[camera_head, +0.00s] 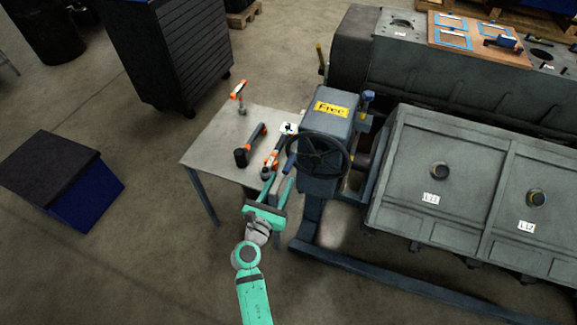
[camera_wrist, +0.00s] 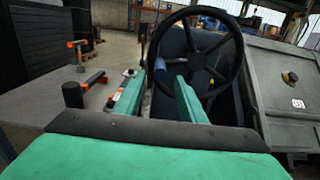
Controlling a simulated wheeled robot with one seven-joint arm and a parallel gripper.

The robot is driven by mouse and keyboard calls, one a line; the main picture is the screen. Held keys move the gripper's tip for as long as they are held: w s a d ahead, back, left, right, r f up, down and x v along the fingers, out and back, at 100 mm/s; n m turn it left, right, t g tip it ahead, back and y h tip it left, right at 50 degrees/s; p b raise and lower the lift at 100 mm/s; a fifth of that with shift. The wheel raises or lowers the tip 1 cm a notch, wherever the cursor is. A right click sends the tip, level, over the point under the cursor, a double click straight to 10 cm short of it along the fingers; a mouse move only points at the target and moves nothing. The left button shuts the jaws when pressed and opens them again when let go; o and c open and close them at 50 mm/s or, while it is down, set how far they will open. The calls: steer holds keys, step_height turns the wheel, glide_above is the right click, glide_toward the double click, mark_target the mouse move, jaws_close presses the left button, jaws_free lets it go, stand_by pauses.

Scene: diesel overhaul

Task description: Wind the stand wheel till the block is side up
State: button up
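The stand wheel (camera_head: 320,156) is a dark spoked handwheel on the grey gearbox of the stand, under a yellow "Free" label (camera_head: 331,109). It also shows in the wrist view (camera_wrist: 194,52). A blue handle (camera_wrist: 161,74) sticks out from the wheel's left side. My gripper (camera_head: 281,176) is in front of the wheel, its green fingers apart. In the wrist view the handle appears between the fingertips; contact cannot be told. The grey block (camera_head: 480,168) is to the right of the wheel, its panelled face with labels L11 and L12 visible and slanted.
A metal table (camera_head: 215,145) with several tools stands left of the wheel. A second large grey engine body (camera_head: 440,75) lies behind, carrying a wooden board. A dark cabinet (camera_head: 170,55) and a blue-black box (camera_head: 65,180) stand at left. The stand's base rail (camera_head: 400,285) runs along the floor.

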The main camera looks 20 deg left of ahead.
mark_target(288, 166)
steer(key=w, duration=0.7)
steer(key=shift+w+d, duration=0.1)
steer(key=shift+w, duration=0.15)
jaws_close()
